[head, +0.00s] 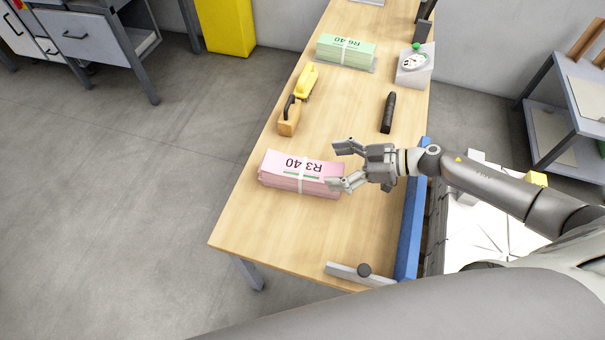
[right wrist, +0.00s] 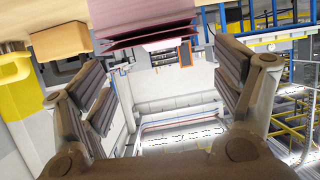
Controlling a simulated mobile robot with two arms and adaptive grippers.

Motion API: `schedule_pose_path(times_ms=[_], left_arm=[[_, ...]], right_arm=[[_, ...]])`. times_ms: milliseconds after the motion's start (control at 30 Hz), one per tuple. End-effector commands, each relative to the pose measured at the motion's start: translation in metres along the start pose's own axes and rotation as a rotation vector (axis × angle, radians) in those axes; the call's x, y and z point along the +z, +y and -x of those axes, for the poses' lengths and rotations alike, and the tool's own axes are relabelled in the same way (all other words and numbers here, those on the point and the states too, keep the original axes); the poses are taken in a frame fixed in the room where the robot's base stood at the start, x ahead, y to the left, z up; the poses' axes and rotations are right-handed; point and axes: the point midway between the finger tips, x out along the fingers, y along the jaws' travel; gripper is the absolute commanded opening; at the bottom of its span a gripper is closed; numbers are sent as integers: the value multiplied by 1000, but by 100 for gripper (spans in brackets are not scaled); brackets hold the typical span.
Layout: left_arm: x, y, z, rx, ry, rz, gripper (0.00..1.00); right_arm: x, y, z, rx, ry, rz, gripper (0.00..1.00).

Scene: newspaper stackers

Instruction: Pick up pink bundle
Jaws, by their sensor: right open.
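The pink bundle (head: 300,172), a stack of pink sheets with a white band and the print "R3 40", lies on the wooden table (head: 240,220). My right gripper (head: 340,165) is open and empty at the right end of the bundle, its fingers pointing left toward it. In the right wrist view the bundle's layered pink edge (right wrist: 145,25) shows at the top, between and beyond the two open fingers (right wrist: 165,85). I cannot tell whether a finger touches the bundle. My left gripper is not in view.
A wooden-handled brush (head: 289,118), a yellow tool (head: 307,80) and a black object (head: 388,112) lie farther back. A green bundle (head: 345,50) and a grey box with a green button (head: 415,65) stand behind them. A metal bar with a dark knob (head: 350,274) is at the front.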

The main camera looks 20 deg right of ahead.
Motion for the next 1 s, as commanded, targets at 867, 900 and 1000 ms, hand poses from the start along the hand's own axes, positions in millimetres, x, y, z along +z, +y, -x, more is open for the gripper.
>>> schedule_pose_path(times_ms=[867,900,1000], left_arm=[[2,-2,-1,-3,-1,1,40],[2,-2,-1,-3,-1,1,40],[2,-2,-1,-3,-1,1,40]], right_arm=[[7,1,-73,1,-1,1,86],[7,1,-73,1,-1,1,86],[7,1,-73,1,-1,1,75]])
